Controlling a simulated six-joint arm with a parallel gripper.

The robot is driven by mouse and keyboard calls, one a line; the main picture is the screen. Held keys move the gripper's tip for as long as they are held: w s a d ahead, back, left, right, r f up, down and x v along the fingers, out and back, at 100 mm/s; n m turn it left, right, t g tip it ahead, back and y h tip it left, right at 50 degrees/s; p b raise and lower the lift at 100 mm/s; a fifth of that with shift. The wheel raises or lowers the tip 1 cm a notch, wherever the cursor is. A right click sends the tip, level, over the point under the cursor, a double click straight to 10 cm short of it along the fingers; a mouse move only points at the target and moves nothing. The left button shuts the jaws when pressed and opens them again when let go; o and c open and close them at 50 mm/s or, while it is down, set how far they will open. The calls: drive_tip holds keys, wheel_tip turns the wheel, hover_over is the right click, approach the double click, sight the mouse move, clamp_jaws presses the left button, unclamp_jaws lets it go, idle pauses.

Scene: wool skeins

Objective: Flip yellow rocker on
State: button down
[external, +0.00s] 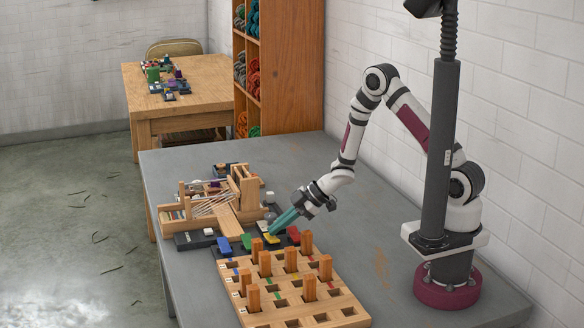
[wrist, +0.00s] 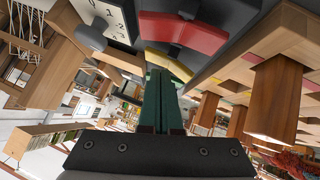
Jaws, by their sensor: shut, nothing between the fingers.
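The yellow rocker (external: 270,238) sits in a row of coloured rockers on a dark base, between the wooden loom-like device and the peg board. It also shows as a yellow piece (wrist: 167,63) just beyond my fingertips in the wrist view. My gripper (external: 275,231) is shut and empty, its green fingers pointing down at the yellow rocker from the right. In the wrist view the fingertips (wrist: 163,70) overlap the yellow rocker's near edge. I cannot tell whether they touch it, nor which way the rocker is tilted.
A red rocker (external: 293,235) is right beside the yellow one; green (external: 246,241) and blue (external: 224,246) rockers lie to the left. The peg board (external: 335,305) with upright wooden pegs stands in front. The wooden device (external: 232,208) stands behind. The table's right side is clear.

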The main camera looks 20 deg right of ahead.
drive_tip(key=shift+r, duration=0.4)
wheel_tip(320, 180, up, 3)
drive_tip(key=shift+r, duration=0.2)
drive_tip(key=w+v, duration=0.2)
drive_tip(key=v, duration=0.7)
drive_tip(key=shift+d+r, duration=0.35)
drive_tip(key=shift+r, duration=0.1)
